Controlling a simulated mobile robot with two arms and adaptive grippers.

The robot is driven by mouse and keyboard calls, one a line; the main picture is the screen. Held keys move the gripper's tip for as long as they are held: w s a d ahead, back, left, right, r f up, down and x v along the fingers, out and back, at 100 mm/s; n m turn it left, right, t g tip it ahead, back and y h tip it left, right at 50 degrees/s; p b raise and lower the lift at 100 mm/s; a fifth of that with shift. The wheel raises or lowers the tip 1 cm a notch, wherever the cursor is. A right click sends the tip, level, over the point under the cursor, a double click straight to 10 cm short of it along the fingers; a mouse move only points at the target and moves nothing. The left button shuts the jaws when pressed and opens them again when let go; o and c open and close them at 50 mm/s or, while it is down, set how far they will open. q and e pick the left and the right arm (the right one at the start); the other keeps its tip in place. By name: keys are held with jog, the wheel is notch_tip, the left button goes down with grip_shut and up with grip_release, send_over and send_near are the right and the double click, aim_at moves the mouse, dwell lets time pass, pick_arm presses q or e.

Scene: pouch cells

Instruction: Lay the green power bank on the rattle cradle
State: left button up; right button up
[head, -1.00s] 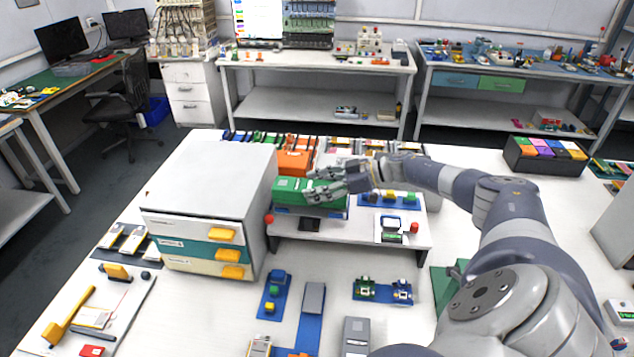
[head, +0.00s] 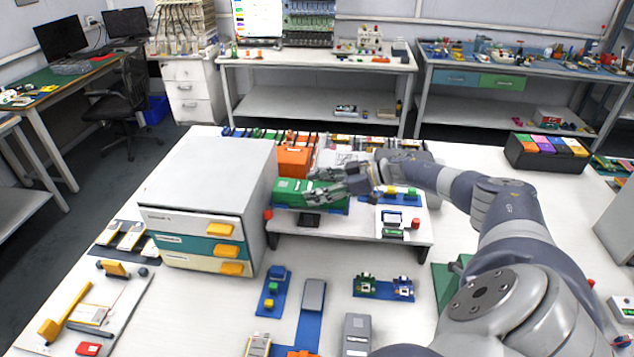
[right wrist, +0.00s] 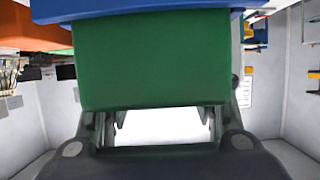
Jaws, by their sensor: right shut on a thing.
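The green power bank (head: 297,192) lies flat over the front of the low white stand, right of the drawer unit. My right gripper (head: 328,184) is shut on its right part. In the right wrist view the power bank (right wrist: 150,62) fills the space between the fingers. A blue body, which looks like the rattle cradle (right wrist: 140,14), sits directly against the power bank's far face there. In the head view the cradle is mostly hidden beneath the power bank, and I cannot tell whether the two touch. My left gripper is not in view.
An orange block (head: 294,161) stands close behind the power bank. The drawer unit (head: 208,185) is close on the left. A small black device (head: 309,220) lies in front on the white stand (head: 350,229). Small parts on a blue tray stand to the right.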

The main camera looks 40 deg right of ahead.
jog(key=o, duration=1.4)
jog(key=shift+c, duration=0.2)
jog(key=shift+o, duration=0.3)
jog(key=shift+f, duration=0.1)
jog(key=shift+s, duration=0.1)
jog(key=v, duration=1.2)
